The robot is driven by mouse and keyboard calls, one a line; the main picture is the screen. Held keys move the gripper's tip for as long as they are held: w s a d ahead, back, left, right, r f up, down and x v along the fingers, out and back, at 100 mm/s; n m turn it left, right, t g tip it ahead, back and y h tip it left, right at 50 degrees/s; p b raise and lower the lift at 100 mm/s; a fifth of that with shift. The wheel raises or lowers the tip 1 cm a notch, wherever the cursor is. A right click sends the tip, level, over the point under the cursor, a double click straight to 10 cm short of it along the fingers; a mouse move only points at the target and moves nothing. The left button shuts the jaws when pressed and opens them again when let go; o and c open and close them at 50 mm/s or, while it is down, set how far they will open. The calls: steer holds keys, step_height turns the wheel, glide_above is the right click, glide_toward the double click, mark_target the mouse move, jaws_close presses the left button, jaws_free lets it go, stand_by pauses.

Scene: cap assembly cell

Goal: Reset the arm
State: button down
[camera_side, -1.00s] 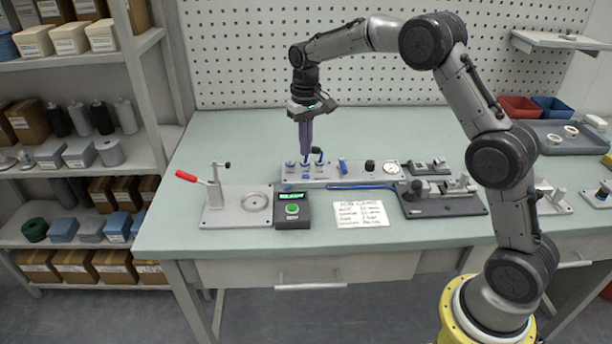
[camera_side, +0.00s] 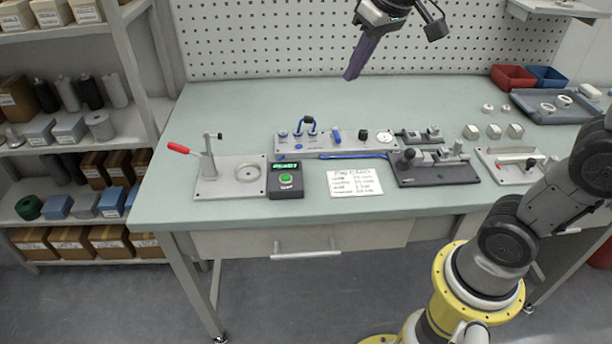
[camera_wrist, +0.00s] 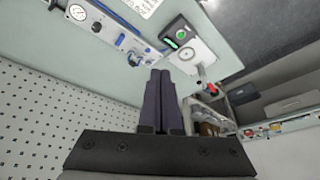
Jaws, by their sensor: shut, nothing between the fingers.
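My gripper (camera_side: 352,74) is high above the back of the workbench (camera_side: 240,105), in front of the pegboard, with its purple fingers tilted down to the left. The fingers are together and empty. In the wrist view my gripper (camera_wrist: 160,75) points toward the bench, with the fingers side by side. Nothing on the bench touches it. My upper arm links are out of the side view at the top.
A panel (camera_side: 345,148) with blue plugs and a dial stands mid-bench. In front are a red-handled clamp fixture (camera_side: 238,190), a green-button box (camera_side: 286,181), a paper card (camera_side: 355,183) and a dark fixture (camera_side: 435,175). A tray (camera_side: 535,112) and bins sit at right. The back left bench is clear.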

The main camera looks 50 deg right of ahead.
steer(key=s+f, duration=0.4)
steer(key=s, duration=0.4)
steer(key=s+a+f+n+t, duration=0.1)
steer(key=s+f, duration=0.4)
steer(key=s, duration=0.3)
steer(key=shift+s+a+n, duration=0.15)
steer(key=shift+s+n, duration=0.15)
